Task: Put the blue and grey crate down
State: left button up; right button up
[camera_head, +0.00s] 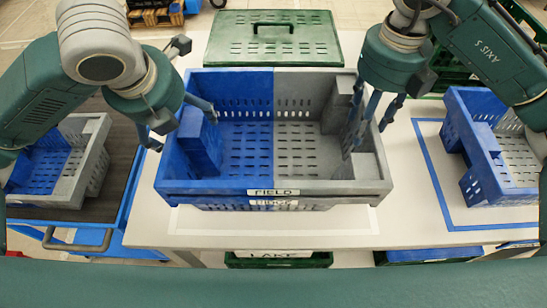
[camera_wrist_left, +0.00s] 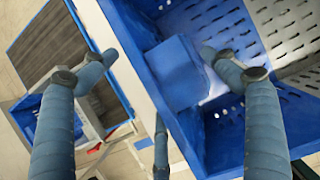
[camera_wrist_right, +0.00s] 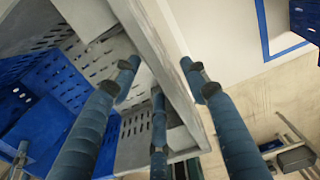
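A blue and grey crate (camera_head: 225,186), left half blue and right half grey, is in the middle of the head view, labelled FIELD. A second label shows just below its front rim, on what looks like another crate (camera_head: 310,205) beneath it. I cannot tell whether the two touch. My left gripper (camera_head: 182,128) has its fingers apart on either side of the crate's left wall, also in the left wrist view (camera_wrist_left: 160,60). My right gripper (camera_head: 367,130) straddles the grey right wall (camera_wrist_right: 165,65) with its fingers apart. Neither visibly clamps a wall.
The crates are over a white table (camera_head: 409,226). Another blue and grey crate (camera_head: 93,152) is on a dark-topped blue cart at left. A further one (camera_head: 462,130) stands at right, within blue tape. A green lidded crate (camera_head: 225,42) is behind; another green crate (camera_head: 278,262) is below the front edge.

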pick_arm(q)
jog(key=shift+s+r, duration=0.1)
jog(key=shift+r, duration=0.45)
jog(key=v, duration=1.1)
pick_arm(e)
notch_tip(320, 180, up, 12)
pick_arm(q)
jog(key=shift+s+f, duration=0.1)
jog(key=shift+s, duration=0.05)
